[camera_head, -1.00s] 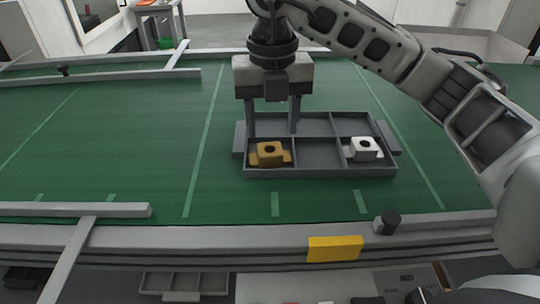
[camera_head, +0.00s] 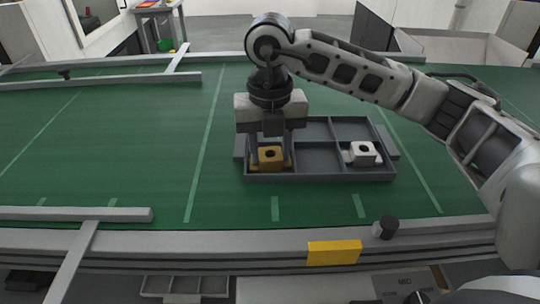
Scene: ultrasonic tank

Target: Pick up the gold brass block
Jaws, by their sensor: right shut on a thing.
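The gold brass block (camera_head: 270,154), with a dark round hole in its face, sits in the front left compartment of the grey divided tray (camera_head: 320,176). My right gripper (camera_head: 271,158) points down into that compartment, with one finger on each side of the block. It is shut on the block, which still appears to be at tray level. The fingertips are partly hidden by the block and tray. My left gripper is not in view.
A silver-white block (camera_head: 363,153) sits in the front right compartment of the tray; the other compartments I can see are empty. The tray rests on a green belt (camera_head: 120,140) with grey rails. A yellow block-shaped marker (camera_head: 334,252) is on the front rail.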

